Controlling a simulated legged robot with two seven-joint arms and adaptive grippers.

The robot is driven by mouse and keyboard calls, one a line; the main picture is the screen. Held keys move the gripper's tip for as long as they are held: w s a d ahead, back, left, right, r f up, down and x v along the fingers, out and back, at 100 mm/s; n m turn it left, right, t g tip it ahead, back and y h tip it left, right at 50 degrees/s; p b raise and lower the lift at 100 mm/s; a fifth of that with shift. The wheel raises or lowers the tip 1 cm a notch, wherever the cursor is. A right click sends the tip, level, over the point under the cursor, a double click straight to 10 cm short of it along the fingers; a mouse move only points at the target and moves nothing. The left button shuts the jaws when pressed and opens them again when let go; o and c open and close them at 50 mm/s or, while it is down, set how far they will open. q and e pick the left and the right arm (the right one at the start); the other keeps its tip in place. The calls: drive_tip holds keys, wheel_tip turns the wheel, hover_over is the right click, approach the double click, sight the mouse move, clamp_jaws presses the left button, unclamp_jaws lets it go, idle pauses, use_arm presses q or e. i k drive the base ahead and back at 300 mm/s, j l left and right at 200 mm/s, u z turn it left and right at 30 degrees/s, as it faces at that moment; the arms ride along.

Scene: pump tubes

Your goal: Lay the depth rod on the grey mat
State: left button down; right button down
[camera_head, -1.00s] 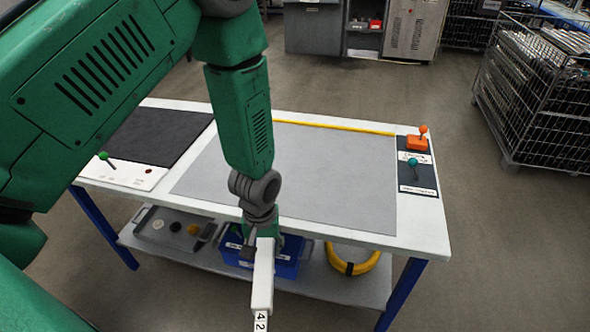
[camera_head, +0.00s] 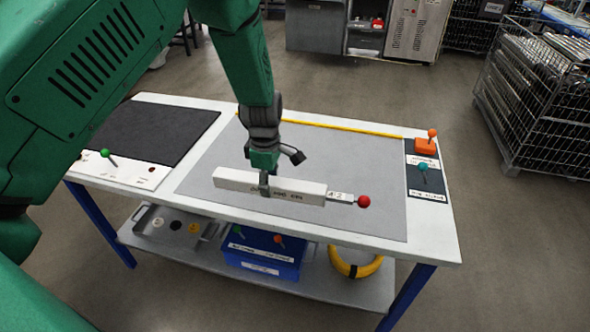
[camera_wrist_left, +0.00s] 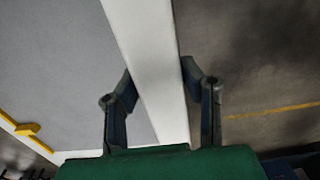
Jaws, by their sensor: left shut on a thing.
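The depth rod is a long white bar (camera_head: 237,181) with dark lettering, a thin labelled stem and a red ball (camera_head: 364,201) at its right end. It lies roughly level, over the front half of the grey mat (camera_head: 370,155). I cannot tell whether it touches the mat. My left gripper (camera_head: 264,188) comes down from above and is shut on the bar near its middle. In the left wrist view the white bar (camera_wrist_left: 150,70) runs between the two fingers (camera_wrist_left: 160,95), with the mat to its left.
A dark mat (camera_head: 155,130) lies on the left of the white table. A green lever (camera_head: 106,154) stands in front of it. Orange (camera_head: 425,146) and teal (camera_head: 423,168) levers stand at the right edge. A blue bin (camera_head: 262,252) and yellow coil (camera_head: 355,264) are on the lower shelf.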

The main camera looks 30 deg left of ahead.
sight(309, 156)
drive_tip(key=i+j, duration=0.15)
drive_tip(key=i, duration=0.3)
drive_tip(key=i+j, duration=0.2)
drive_tip(key=i, duration=0.3)
